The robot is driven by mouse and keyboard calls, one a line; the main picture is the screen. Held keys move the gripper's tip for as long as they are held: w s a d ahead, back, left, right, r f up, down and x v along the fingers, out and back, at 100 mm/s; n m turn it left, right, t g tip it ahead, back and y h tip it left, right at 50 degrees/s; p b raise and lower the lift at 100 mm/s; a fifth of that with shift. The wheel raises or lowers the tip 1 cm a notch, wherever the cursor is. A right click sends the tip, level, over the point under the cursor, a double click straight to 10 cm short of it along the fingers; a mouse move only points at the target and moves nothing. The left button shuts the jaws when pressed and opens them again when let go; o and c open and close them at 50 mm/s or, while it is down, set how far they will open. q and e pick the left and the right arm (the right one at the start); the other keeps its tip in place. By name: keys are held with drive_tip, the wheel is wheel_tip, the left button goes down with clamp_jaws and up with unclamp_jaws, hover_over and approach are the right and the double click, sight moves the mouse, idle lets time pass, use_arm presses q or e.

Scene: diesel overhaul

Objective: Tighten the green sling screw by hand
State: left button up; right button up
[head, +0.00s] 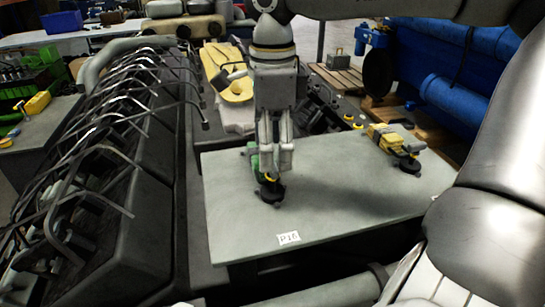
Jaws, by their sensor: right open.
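A green sling (252,158) lies on the grey work plate, partly hidden behind my right gripper. A black round screw knob (272,194) with a bit of yellow at its top stands at its front end. My right gripper (276,172) points straight down just above the knob, with its fingers open. I cannot tell whether the fingertips touch the knob, and they hide its upper part. My left gripper is not in view.
The grey plate (340,205) bears a P16 label (289,238). A yellow strapped bundle (388,138) with a black knob (410,166) lies at its right. A dark engine block (130,215) with many bent pipes stands at the left.

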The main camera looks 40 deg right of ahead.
drive_tip(key=n+p, duration=0.1)
drive_tip(key=n, duration=0.3)
drive_tip(key=shift+r+p, duration=0.15)
drive_tip(key=shift+p, duration=0.25)
drive_tip(key=n+p, duration=0.2)
drive_tip(key=n, duration=0.3)
drive_tip(key=shift+n+p, duration=0.3)
drive_tip(key=shift+p, duration=0.1)
drive_tip(key=n, duration=0.2)
drive_tip(key=shift+n, duration=0.3)
drive_tip(key=n+p, duration=0.1)
drive_tip(key=n, duration=0.4)
drive_tip(key=shift+n, duration=0.4)
drive_tip(key=shift+f+n, duration=0.35)
drive_tip(key=shift+n, duration=0.25)
wheel_tip(320, 180, down, 5)
drive_tip(key=b, duration=0.4)
drive_tip(key=shift+r, duration=0.15)
